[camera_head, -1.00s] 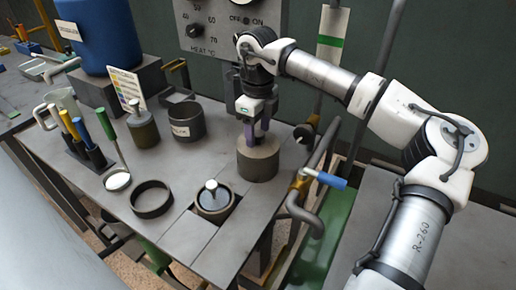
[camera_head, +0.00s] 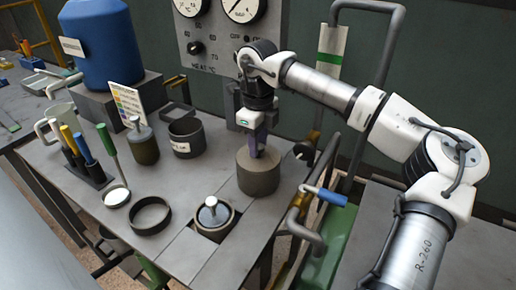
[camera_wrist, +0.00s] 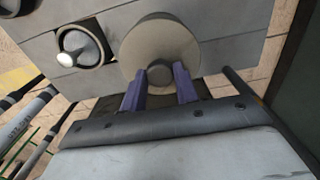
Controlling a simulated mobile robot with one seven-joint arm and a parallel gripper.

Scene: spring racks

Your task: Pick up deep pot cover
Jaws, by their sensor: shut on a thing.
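The deep pot cover (camera_wrist: 160,38) is a round grey-brown disc with a darker knob (camera_wrist: 160,76) at its centre in the wrist view. In the head view it shows as the top of a grey-brown cylinder (camera_head: 258,178) near the table's back right edge. My gripper (camera_head: 258,148) points down from above it. Its purple fingers (camera_wrist: 160,88) stand on both sides of the knob, shut on it. I cannot tell whether any gap exists between the cover and the pot below.
A round well (camera_head: 213,222) with a knobbed lid is set into the table, left of the cylinder. A dark ring (camera_head: 150,218), labelled pot (camera_head: 186,141) and tool holder (camera_head: 92,172) stand further left. Pipes with a blue-handled valve (camera_head: 325,196) rise close on the right.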

